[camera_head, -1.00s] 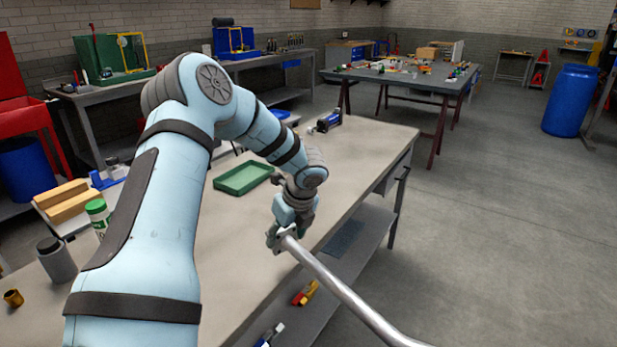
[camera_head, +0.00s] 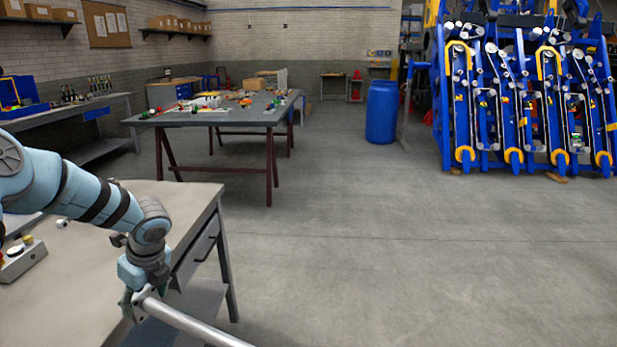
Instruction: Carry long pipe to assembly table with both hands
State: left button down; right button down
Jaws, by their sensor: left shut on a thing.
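The long pipe (camera_head: 188,322) is a grey metal tube at the bottom of the view. My left gripper (camera_head: 139,298) is shut on the pipe's visible end, by the front edge of the near workbench. The pipe slopes down to the right and leaves the picture at the bottom, so its other end is hidden. My right gripper is out of view. A table with dark red trestle legs (camera_head: 212,117) stands further back, left of centre, with several small parts on its top. I cannot tell for sure whether it is the assembly table.
The near workbench (camera_head: 185,205) fills the lower left, with a drawer and lower shelf. A blue barrel (camera_head: 381,112) stands at the back. The grey floor (camera_head: 400,240) between is clear.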

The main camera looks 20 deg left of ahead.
aim_at(118, 253)
jog(key=u, duration=0.15)
jog(key=i, duration=1.35)
jog(key=u, duration=0.9)
jog(key=i, duration=0.95)
jog(key=u, duration=1.45)
jog(key=i, duration=0.75)
jog(key=u, duration=0.5)
